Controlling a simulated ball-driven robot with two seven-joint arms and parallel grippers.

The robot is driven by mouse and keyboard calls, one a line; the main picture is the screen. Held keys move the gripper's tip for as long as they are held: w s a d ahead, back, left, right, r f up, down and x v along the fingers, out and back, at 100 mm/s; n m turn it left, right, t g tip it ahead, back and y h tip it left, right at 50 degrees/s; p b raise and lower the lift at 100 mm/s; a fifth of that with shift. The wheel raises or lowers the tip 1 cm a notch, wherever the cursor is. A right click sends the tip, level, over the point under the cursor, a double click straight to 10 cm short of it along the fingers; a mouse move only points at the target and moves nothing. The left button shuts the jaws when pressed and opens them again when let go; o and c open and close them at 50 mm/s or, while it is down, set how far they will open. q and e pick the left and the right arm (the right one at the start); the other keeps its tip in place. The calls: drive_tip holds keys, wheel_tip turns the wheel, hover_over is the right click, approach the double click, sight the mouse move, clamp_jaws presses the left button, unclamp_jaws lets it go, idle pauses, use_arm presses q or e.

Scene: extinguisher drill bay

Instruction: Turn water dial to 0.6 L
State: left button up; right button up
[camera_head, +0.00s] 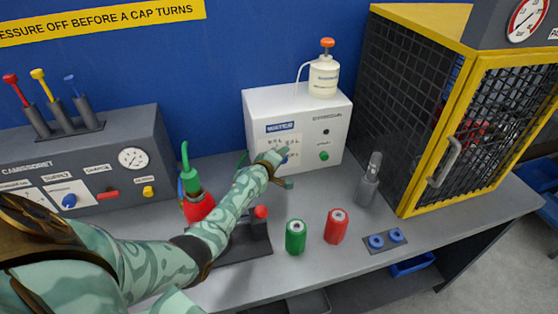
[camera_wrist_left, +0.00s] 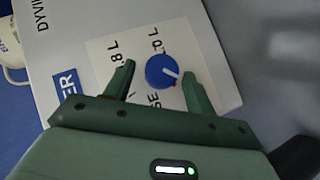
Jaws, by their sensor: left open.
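The water dial (camera_wrist_left: 162,71) is a round blue knob with a white pointer line, on a pale label panel. In the left wrist view the pointer aims right and slightly down, near a small red mark. Printed volumes show around it, one ending in 8 L and one in 0 L; other lettering is partly covered. My left gripper (camera_wrist_left: 159,69) is open, with one finger on each side of the dial; I cannot tell whether either touches it. In the head view my left gripper (camera_head: 272,167) is at the front of the white water box (camera_head: 322,122) and largely hides the dial.
A pump bottle (camera_head: 323,77) stands on the box. A green cylinder (camera_head: 295,237) and a red cylinder (camera_head: 336,226) stand on the bench below. A red extinguisher (camera_head: 198,205) is beside my left arm. A yellow-framed mesh cage (camera_head: 470,130) stands at right.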

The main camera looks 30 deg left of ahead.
use_arm(q)
drive_tip(key=c, duration=1)
drive_tip(key=shift+o, duration=0.2)
